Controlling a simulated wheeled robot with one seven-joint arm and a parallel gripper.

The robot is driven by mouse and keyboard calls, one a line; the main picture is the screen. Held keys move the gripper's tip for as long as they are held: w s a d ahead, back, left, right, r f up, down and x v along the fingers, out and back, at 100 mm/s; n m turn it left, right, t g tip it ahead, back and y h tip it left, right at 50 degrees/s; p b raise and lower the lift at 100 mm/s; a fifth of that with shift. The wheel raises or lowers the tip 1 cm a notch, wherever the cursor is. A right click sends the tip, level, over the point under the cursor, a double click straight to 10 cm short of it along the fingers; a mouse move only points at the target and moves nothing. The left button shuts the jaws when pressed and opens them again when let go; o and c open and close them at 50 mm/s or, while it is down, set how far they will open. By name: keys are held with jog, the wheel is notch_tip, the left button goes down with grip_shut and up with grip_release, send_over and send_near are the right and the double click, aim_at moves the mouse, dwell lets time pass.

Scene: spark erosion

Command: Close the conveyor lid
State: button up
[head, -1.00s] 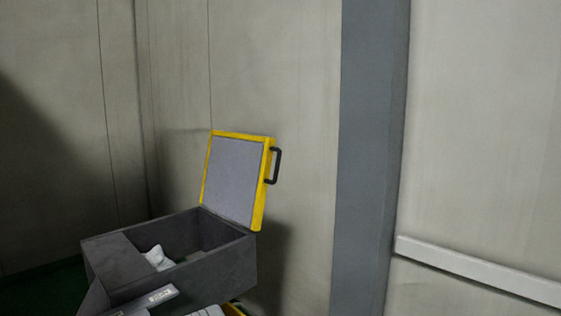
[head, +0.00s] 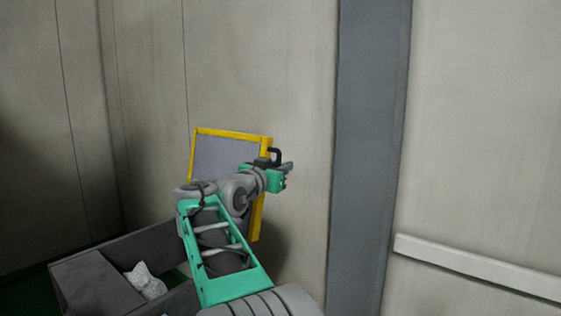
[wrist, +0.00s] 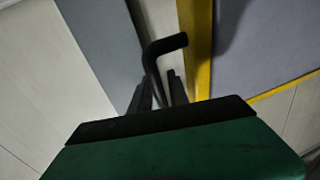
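The conveyor lid (head: 222,152) has a grey panel in a yellow frame and stands raised, open, at the back of the dark grey box. Its black handle (head: 276,154) is on the right edge. My gripper (head: 287,170) is at the handle, with my arm covering the lid's lower part. In the wrist view, the two dark fingers (wrist: 160,88) are apart, and the handle (wrist: 166,46) runs down between them. Whether either finger touches the handle is unclear. The yellow frame (wrist: 197,50) lies just right of the fingers.
The dark grey conveyor box (head: 92,280) is open at lower left, with a crumpled whitish piece (head: 146,280) inside. A wall stands close behind the lid. A grey post (head: 368,150) and a white rail (head: 475,268) are to the right.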

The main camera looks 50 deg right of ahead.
jog(key=shift+w+d, duration=0.15)
jog(key=shift+d, duration=0.35)
grip_shut()
dwell(1.1)
